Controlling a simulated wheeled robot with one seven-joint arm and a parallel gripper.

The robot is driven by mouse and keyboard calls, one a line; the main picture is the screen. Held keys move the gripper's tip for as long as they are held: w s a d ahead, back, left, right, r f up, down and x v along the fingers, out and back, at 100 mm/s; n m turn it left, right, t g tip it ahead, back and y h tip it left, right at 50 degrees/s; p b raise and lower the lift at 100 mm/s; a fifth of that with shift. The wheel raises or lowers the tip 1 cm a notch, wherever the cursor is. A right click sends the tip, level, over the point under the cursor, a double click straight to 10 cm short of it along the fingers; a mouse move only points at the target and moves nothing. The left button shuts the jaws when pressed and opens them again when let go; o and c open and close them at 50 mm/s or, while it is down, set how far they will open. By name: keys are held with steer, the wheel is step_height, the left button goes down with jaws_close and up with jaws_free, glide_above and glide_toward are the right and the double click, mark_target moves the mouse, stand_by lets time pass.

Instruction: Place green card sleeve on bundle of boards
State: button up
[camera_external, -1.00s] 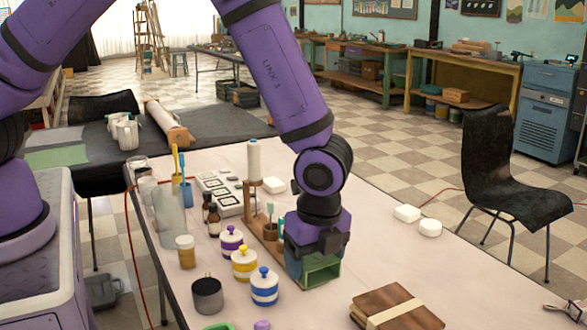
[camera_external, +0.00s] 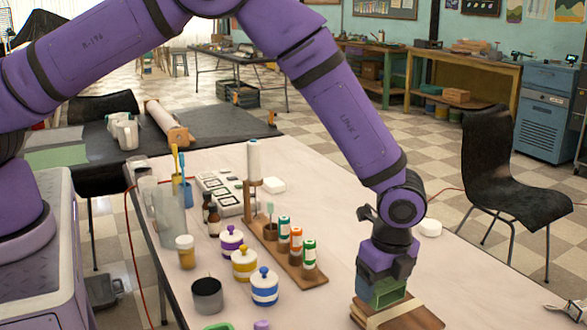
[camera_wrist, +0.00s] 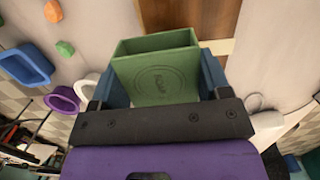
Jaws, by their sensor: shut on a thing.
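The green card sleeve (camera_external: 383,291) is a small open-ended box held in my gripper (camera_external: 384,284). In the wrist view the sleeve (camera_wrist: 158,72) sits between the two blue fingers of my gripper (camera_wrist: 160,82), with its open end away from the palm. The bundle of boards (camera_external: 405,314) is a brown stack with a pale band, at the table's front right. The sleeve is at the back left part of the bundle in the external view. I cannot tell whether it touches the top board. In the wrist view the boards (camera_wrist: 190,15) show beyond the sleeve.
A wooden rack (camera_external: 292,258) with several small bottles stands left of my gripper. Striped lidded jars (camera_external: 264,287) and a dark cup (camera_external: 207,294) stand farther left. White soap-like pieces (camera_external: 430,228) lie behind my arm.

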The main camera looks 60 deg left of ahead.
mark_target(396, 309)
steer(key=shift+w+d+f, duration=0.1)
steer(key=shift+w+d, duration=0.15)
steer(key=shift+w, duration=0.35)
steer(key=shift+w+d, duration=0.25)
steer(key=shift+w, duration=0.3)
steer(key=shift+w+d+f, duration=0.1)
steer(key=shift+w+d, duration=0.15)
steer(key=shift+w, duration=0.35)
steer(key=shift+f, duration=1.7)
steer(key=shift+f, duration=0.15)
steer(key=o, duration=0.9)
